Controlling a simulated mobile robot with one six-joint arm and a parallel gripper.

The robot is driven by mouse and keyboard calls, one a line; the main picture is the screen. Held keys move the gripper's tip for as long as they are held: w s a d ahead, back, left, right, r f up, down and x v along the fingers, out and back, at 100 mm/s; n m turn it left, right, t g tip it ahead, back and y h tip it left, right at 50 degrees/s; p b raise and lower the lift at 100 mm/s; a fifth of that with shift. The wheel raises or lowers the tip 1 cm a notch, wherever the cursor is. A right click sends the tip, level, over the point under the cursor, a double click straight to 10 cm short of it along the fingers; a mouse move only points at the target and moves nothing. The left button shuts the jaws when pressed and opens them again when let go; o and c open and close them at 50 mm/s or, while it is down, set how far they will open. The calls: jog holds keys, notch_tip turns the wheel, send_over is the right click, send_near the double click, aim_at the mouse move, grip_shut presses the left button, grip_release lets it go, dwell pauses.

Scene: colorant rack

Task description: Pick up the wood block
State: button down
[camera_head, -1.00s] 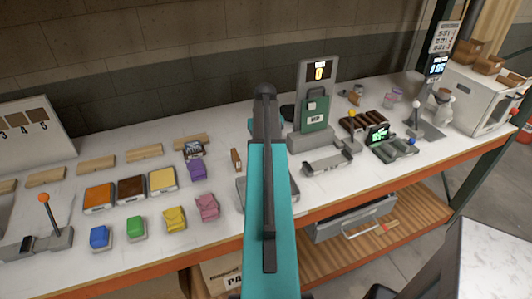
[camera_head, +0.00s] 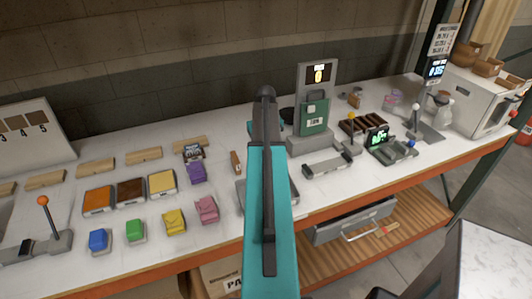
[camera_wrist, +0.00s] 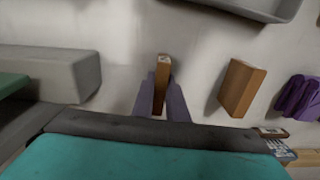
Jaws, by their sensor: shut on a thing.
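A narrow brown wood block (camera_wrist: 161,82) stands between the two fingers of my gripper (camera_wrist: 161,100) in the wrist view. The fingers are shut on its sides. I cannot tell whether it is clear of the table. A second, wider wood block (camera_wrist: 241,88) lies to the right of the gripper, apart from it. That second block also shows in the head view (camera_head: 236,162), just left of my arm. In the head view my arm hides the gripper and the held block.
Purple (camera_head: 196,172), pink (camera_head: 207,210), yellow, green and blue pieces sit left of my arm. A grey tray (camera_head: 243,197) lies partly behind it. A grey stand with a green panel (camera_head: 315,115) is close on the right. Bare white tabletop (camera_wrist: 115,30) surrounds the held block.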

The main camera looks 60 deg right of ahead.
jog(key=shift+r, duration=0.15)
jog(key=shift+r+b, duration=0.75)
jog(key=shift+r, duration=0.6)
jog(key=shift+s+r, duration=0.15)
jog(key=shift+s, duration=0.15)
jog(key=s+a+b, duration=0.1)
jog(key=s, duration=0.4)
jog(key=s+a+r+b, duration=0.1)
jog(key=s+b, duration=0.1)
jog(key=s, duration=0.3)
jog(key=s+b, duration=0.1)
jog(key=s, duration=0.4)
jog(key=shift+a+r, duration=0.3)
jog(key=shift+a, duration=0.1)
jog(key=shift+s, duration=0.1)
jog(key=shift+r, duration=0.1)
